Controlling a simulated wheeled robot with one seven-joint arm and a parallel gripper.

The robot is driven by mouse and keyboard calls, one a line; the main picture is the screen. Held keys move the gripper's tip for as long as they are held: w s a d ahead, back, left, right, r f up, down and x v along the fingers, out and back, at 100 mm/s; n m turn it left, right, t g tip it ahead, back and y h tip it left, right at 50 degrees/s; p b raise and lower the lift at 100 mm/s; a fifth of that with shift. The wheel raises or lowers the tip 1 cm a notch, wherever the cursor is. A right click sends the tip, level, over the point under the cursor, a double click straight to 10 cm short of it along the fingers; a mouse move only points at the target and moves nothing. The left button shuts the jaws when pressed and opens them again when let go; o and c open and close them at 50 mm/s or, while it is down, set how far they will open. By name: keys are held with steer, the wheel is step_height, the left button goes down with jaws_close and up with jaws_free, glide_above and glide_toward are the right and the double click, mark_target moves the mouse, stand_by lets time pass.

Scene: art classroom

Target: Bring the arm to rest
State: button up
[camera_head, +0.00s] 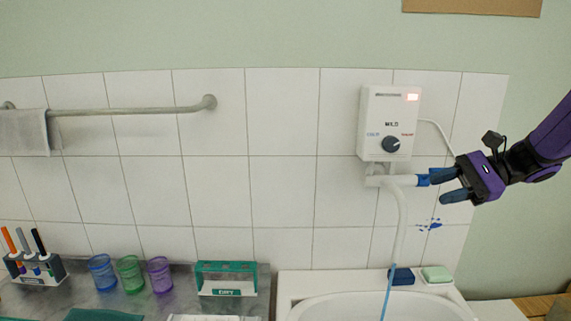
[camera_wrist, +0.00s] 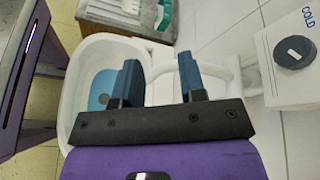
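My gripper (camera_head: 441,186) is at the right in the head view, at the end of my purple and black arm. Its two dark blue fingers stand apart with nothing seen between them. The upper finger is close to the blue end piece (camera_head: 423,180) of the white heater's pipe; I cannot tell whether they touch. In the wrist view, the fingers (camera_wrist: 160,80) are spread, with the white sink (camera_wrist: 75,110) beyond them. The white water heater (camera_head: 388,118) hangs on the tiled wall, its dial facing out and a red light lit.
A thin blue stream (camera_head: 388,292) runs from the spout into the sink (camera_head: 340,308). A blue sponge (camera_head: 402,277) and green soap (camera_head: 437,274) lie on its rim. Cups (camera_head: 130,273), a pen holder (camera_head: 35,268) and a green-and-white holder (camera_head: 228,278) stand on the counter. A towel rail (camera_head: 130,111) is at left.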

steer(key=s+a+r+n+t+h, duration=0.1)
steer(key=s+r+n+t+h, duration=0.1)
steer(key=s+n+h, duration=0.4)
steer(key=s+a+r+n+t+h, duration=0.1)
steer(key=s+r+n+h, duration=0.2)
steer(key=s, duration=1.3)
steer(key=shift+s+a+n+t+h, duration=0.3)
steer(key=shift+n+t+h, duration=0.1)
steer(key=shift+n+h, duration=1.55)
steer(key=shift+m+h, duration=0.25)
stand_by(3.6)
